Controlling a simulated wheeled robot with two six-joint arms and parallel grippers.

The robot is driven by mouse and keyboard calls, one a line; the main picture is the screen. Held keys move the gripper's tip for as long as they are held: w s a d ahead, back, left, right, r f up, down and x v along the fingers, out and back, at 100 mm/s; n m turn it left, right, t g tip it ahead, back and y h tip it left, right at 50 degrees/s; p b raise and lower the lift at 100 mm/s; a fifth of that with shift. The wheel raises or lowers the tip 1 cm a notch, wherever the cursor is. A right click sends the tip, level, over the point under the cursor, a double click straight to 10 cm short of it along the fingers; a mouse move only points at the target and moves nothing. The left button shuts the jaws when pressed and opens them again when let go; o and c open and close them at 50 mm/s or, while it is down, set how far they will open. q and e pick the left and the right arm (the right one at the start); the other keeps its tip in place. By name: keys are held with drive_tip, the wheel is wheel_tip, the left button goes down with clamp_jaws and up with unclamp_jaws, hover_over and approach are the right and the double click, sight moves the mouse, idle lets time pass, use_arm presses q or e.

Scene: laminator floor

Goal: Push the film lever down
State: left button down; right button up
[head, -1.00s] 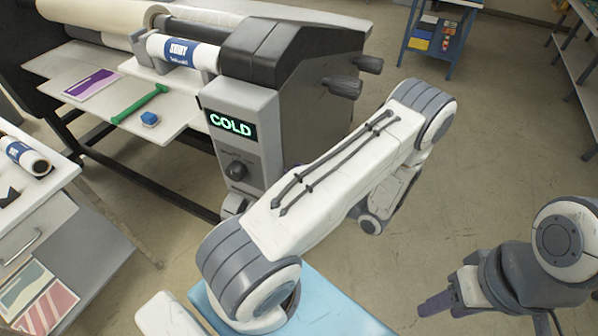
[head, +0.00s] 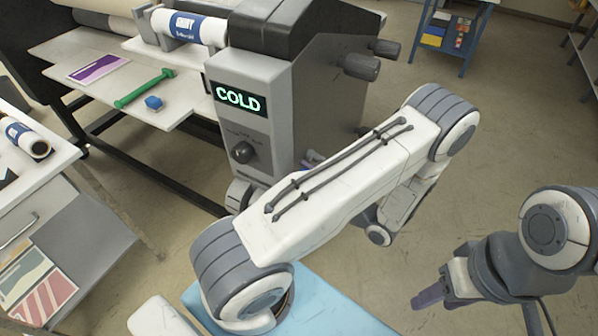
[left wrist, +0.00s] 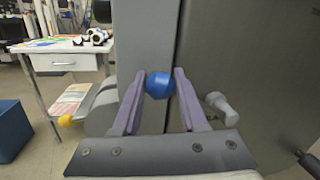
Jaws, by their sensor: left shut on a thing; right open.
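The laminator (head: 335,95) stands in the upper middle of the head view, with a lit COLD display (head: 240,99) and a dark dial (head: 243,152). In the left wrist view, a round blue knob (left wrist: 159,86), apparently the end of the film lever, sits between the purple fingertips of my left gripper (left wrist: 160,80), which is shut on it. The lever's shaft is hidden there. In the head view my left arm covers most of that gripper; only a bit of purple shows beside the laminator. My right gripper (head: 430,297) is open and empty over the floor at lower right.
A white table (head: 40,165) with rolls is at left. A blue shelf cart (head: 446,38) stands behind.

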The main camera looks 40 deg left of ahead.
use_arm(q)
wheel_tip(320, 180, down, 7)
drive_tip(key=s+n+g+y+b, duration=0.1)
drive_tip(key=n+b, duration=0.6)
drive_tip(key=b, duration=0.2)
drive_tip(key=shift+d+f+n, duration=0.15)
drive_tip(key=shift+f+n, duration=0.05)
drive_tip(key=shift+n, duration=0.2)
drive_tip(key=shift+c, duration=2.3)
unclamp_jaws()
drive_tip(key=shift+f, duration=0.1)
